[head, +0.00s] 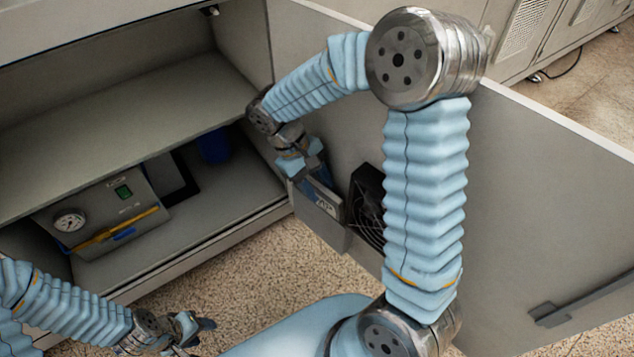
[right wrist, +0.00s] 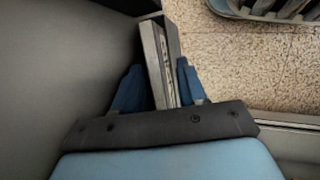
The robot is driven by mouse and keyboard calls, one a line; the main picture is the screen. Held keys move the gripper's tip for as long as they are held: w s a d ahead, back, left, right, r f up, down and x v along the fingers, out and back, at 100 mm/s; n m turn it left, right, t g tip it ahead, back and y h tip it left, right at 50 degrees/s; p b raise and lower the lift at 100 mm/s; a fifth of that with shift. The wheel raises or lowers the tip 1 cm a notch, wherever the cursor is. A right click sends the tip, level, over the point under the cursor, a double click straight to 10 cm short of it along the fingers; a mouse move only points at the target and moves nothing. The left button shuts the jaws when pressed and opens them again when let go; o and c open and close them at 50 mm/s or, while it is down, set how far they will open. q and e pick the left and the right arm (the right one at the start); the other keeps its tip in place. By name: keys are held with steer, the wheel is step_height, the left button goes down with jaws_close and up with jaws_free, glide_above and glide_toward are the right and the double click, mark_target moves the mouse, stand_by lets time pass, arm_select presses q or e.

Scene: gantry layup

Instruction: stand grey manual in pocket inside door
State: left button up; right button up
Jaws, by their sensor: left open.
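My right gripper (head: 308,172) is beside the inner face of the open door (head: 545,190). It is shut on the grey manual (head: 328,207), which has a lettered edge. In the right wrist view the manual (right wrist: 156,60) stands on edge between the two blue fingers (right wrist: 158,85). A grey pocket (head: 318,230) on the door is just below the manual, partly covered by it; I cannot tell how far the manual is inside it. My left gripper (head: 192,328) is open and empty, low at the left, in front of the cabinet.
A black fan grille (head: 368,205) is on the door right next to the pocket. A cabinet (head: 130,105) with a shelf stands at the left; a grey box with a gauge (head: 105,212) is in its lower bay. Speckled floor (head: 275,262) is clear below the pocket.

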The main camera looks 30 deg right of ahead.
steer(key=shift+o, duration=0.8)
steer(key=p+v, duration=0.2)
steer(key=v, duration=1.1)
steer(key=shift+r, duration=0.35)
steer(key=shift+a, duration=0.1)
